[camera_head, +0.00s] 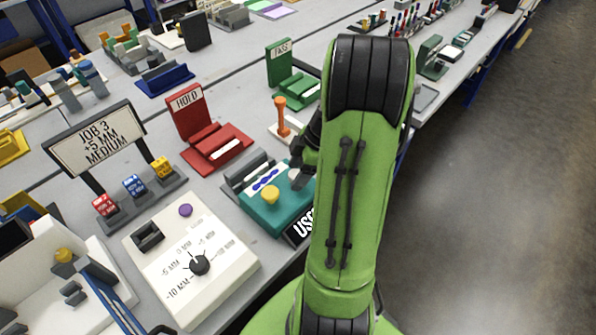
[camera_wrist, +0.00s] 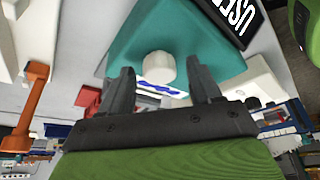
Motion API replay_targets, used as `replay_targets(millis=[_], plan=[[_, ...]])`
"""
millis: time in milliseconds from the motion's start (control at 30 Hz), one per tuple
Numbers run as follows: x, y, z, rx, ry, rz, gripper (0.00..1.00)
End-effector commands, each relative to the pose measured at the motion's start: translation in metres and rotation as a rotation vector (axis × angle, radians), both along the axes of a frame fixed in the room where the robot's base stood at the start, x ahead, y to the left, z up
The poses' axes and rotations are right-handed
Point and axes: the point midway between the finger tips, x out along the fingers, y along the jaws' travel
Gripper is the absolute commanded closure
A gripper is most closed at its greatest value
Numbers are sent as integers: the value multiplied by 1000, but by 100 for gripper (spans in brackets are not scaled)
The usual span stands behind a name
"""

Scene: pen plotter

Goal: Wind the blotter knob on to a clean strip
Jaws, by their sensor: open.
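The teal blotter box (camera_head: 258,217) stands near the table's front edge. A white strip with blue scribbles (camera_head: 265,181) shows on its top, and it also shows in the wrist view (camera_wrist: 160,89). My gripper (camera_wrist: 161,68) is open, with one finger on each side of the pale knob. I cannot tell whether they touch it. My arm hides the box's right end in the head view.
An orange-handled stamp (camera_head: 281,115) and red "HOLD" tray (camera_head: 217,149) stand behind. A white dial panel (camera_head: 200,285) is to the left. Floor lies clear at right.

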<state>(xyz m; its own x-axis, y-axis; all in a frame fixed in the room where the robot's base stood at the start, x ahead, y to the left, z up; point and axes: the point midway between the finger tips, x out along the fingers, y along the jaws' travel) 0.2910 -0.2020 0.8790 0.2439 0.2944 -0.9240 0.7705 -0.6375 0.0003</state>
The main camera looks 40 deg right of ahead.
Motion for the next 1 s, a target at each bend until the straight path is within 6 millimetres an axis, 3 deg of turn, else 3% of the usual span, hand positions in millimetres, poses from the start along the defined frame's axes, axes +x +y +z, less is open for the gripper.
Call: replay_targets(millis=[133,500,767,1000], plan=[[0,0,1,0,0,0,40],[0,0,1,0,0,0,93],[0,0,1,0,0,-33,93],[-1,1,0,-2,-2,-163,93]])
